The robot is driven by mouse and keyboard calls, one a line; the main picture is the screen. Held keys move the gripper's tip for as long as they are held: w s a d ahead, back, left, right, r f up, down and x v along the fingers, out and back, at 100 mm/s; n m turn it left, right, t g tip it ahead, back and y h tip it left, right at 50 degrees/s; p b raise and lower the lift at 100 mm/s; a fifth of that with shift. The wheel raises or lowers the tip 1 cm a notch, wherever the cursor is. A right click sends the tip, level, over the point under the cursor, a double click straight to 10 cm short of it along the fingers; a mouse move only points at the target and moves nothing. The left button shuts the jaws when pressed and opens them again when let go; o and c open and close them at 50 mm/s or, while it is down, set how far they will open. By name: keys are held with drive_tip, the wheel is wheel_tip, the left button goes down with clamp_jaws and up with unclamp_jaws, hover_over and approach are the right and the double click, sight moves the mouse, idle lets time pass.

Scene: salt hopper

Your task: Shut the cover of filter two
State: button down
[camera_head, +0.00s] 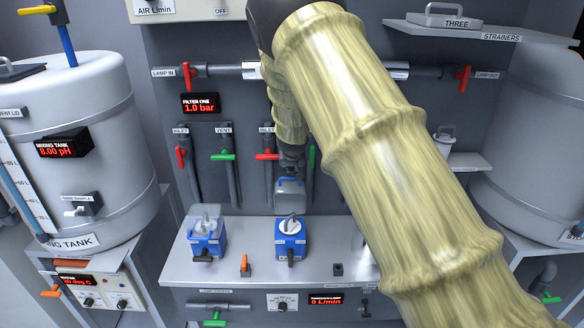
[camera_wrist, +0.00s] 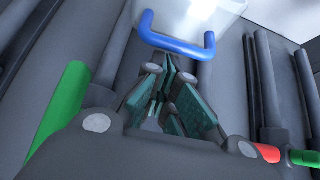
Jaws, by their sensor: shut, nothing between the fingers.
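A blue box (camera_head: 290,240) with a round knob on top stands on the grey bench. Its clear cover (camera_head: 290,194) stands raised behind it, with a blue handle at the upper edge. No label naming it filter two is legible. The handle (camera_wrist: 178,46) shows large in the wrist view, under the pale cover (camera_wrist: 200,15). My gripper (camera_head: 292,164) is just above and behind the raised cover. In the wrist view my gripper's dark green fingers (camera_wrist: 170,88) are shut and empty, close to the handle; whether they touch it cannot be told.
Green and red valve handles on pipes (camera_head: 222,156) line the wall around my gripper. A display (camera_head: 200,104) reads FILTER ONE, 1.0 bar.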

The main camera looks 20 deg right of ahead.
drive_tip(key=shift+s+f+b, duration=0.1)
drive_tip(key=shift+s+b, duration=0.05)
drive_tip(key=shift+b, duration=0.3)
drive_tip(key=shift+s+b, duration=0.15)
drive_tip(key=shift+b, duration=0.2)
drive_tip(key=shift+s+a+b, duration=0.15)
drive_tip(key=shift+s+b, duration=0.05)
drive_tip(key=shift+b, duration=0.1)
drive_tip(key=shift+s+t+b, duration=0.15)
drive_tip(key=shift+t+b, duration=0.15)
